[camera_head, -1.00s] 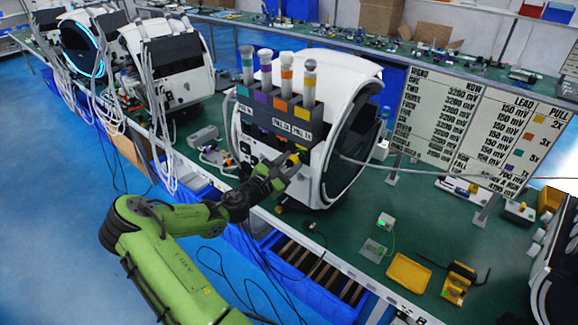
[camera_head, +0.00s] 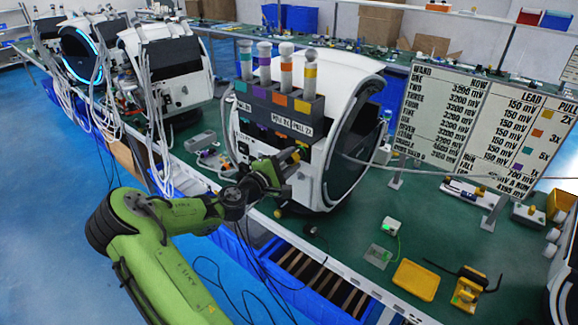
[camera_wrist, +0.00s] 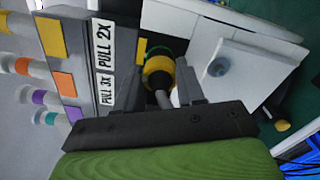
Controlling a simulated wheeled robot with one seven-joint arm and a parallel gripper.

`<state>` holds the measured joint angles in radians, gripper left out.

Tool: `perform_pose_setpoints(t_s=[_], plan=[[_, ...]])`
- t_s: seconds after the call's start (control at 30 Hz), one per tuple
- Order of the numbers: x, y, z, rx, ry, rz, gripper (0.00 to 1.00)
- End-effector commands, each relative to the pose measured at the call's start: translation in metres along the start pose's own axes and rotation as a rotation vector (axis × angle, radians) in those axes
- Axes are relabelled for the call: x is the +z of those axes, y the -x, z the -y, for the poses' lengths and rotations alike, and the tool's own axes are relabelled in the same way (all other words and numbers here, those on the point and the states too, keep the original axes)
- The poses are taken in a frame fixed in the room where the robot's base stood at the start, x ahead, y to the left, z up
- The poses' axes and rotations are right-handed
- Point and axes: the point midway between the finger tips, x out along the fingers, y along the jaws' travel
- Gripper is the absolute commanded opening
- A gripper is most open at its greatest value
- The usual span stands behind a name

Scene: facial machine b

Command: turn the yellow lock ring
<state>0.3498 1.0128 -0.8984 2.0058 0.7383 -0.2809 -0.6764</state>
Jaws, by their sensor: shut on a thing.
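The yellow lock ring (camera_wrist: 158,72) shows in the wrist view between the two fingers of my gripper (camera_wrist: 165,88), on the side of the white machine (camera_head: 352,110). A dark round part and a green band lie around and behind it. A grey rod-like part shows just below the ring. My gripper is shut on the ring. In the head view my gripper (camera_head: 292,160) reaches the machine's side below the label panel, and the ring is mostly hidden there.
A dark rack with several colour-banded wands (camera_head: 285,72) stands on the machine above my gripper. A cable runs right from the machine past the readout board (camera_head: 470,125). A yellow tray (camera_head: 416,280) lies on the green bench. Cables hang below the bench edge.

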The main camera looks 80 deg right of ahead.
Motion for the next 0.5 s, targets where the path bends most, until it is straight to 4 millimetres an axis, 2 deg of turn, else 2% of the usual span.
perform_pose_setpoints(t_s=[0.5], plan=[[0.0002, 0.0001, 0.0007, -0.003, -0.044, 0.001, 0.08]])
